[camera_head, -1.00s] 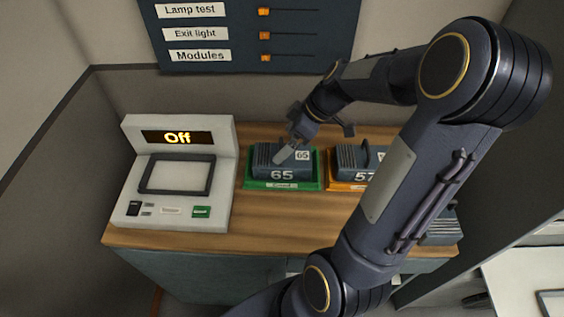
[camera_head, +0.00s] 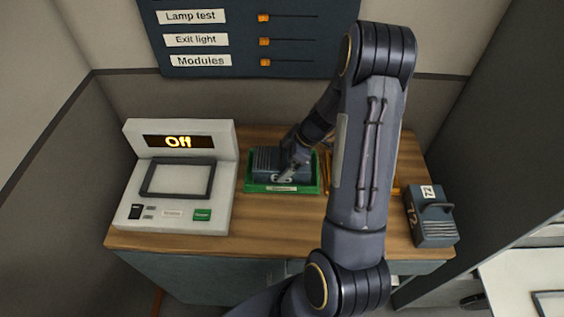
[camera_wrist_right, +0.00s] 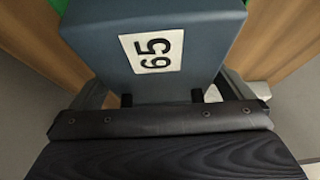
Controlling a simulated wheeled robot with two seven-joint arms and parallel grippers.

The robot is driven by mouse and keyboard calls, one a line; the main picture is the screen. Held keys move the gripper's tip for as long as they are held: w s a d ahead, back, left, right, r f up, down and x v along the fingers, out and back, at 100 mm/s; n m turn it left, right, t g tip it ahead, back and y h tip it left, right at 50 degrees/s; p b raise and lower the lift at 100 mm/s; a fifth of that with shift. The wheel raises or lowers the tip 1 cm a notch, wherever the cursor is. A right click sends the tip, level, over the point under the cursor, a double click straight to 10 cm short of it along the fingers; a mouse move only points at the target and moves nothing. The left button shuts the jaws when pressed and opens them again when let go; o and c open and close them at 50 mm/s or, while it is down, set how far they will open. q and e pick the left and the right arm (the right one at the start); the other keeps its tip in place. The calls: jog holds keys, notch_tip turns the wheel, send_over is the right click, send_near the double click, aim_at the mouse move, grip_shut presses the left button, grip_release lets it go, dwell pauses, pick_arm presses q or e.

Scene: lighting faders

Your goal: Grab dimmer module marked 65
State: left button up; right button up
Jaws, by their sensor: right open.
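The dimmer module marked 65 (camera_head: 266,158) is a dark blue-grey block with ribs, sitting in a green tray (camera_head: 253,188) on the wooden counter. My right gripper (camera_head: 290,172) is at the module's right side and covers part of its front number. In the right wrist view the module's top (camera_wrist_right: 205,30) fills the upper middle, with a white 65 label. The open fingers show at both sides of the module's near end; the handle and any finger contact are hidden. My left gripper is out of view.
A module marked 72 (camera_head: 432,222) stands at the counter's right end. An orange tray (camera_head: 327,180) is mostly hidden behind my right arm. A console reading Off (camera_head: 178,142) stands at left. A slider panel (camera_head: 330,45) hangs on the wall.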

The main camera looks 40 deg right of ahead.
jog(key=c, duration=1.3)
jog(key=shift+w, duration=0.1)
jog(key=shift+c, duration=0.5)
jog(key=shift+r, duration=0.1)
